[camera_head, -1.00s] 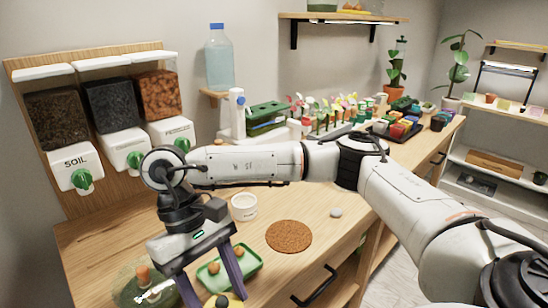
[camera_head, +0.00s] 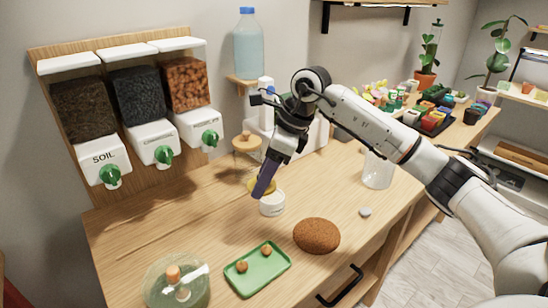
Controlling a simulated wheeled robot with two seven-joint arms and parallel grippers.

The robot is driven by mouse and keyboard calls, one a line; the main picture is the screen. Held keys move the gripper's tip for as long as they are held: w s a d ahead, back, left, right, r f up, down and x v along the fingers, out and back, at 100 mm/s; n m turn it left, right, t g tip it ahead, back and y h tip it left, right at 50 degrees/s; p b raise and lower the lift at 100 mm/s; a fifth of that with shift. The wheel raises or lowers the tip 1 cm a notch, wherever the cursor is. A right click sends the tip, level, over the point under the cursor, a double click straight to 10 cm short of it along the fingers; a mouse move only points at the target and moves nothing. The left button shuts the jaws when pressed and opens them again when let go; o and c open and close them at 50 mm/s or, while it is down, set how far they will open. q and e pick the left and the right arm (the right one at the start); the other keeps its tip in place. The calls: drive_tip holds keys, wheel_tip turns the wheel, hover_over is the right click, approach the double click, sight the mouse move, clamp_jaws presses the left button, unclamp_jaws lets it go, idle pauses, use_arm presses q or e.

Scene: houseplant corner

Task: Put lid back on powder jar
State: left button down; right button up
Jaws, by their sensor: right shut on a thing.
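The white powder jar (camera_head: 272,206) stands upright on the wooden bench, near the middle of the head view. My right gripper (camera_head: 262,188) points down over the jar and is shut on the yellow lid (camera_head: 253,185). The lid is at the height of the jar's mouth, partly behind the finger. I cannot tell whether it touches the rim or is seated. The finger hides part of the jar's top. My left gripper is not in view.
A green tray (camera_head: 240,281) with small brown balls and a glass dome (camera_head: 178,290) are in front. A brown rough mound (camera_head: 317,236), a grey disc (camera_head: 365,212) and a clear glass vessel (camera_head: 378,170) lie to the right. A wooden-topped jar (camera_head: 246,146) stands behind.

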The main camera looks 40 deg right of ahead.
drive_tip(key=d+f+m+b, duration=0.1)
drive_tip(key=w+d+f+m+h+b, duration=0.1)
drive_tip(key=m, duration=0.1)
drive_tip(key=d+f+m+b, duration=0.1)
drive_tip(key=d, duration=0.1)
drive_tip(key=shift+w+f+t+b, duration=0.2)
drive_tip(key=shift+w+t+b, duration=0.2)
drive_tip(key=shift+f+h+b, duration=0.3)
drive_tip(key=shift+f, duration=0.55)
idle(0.7)
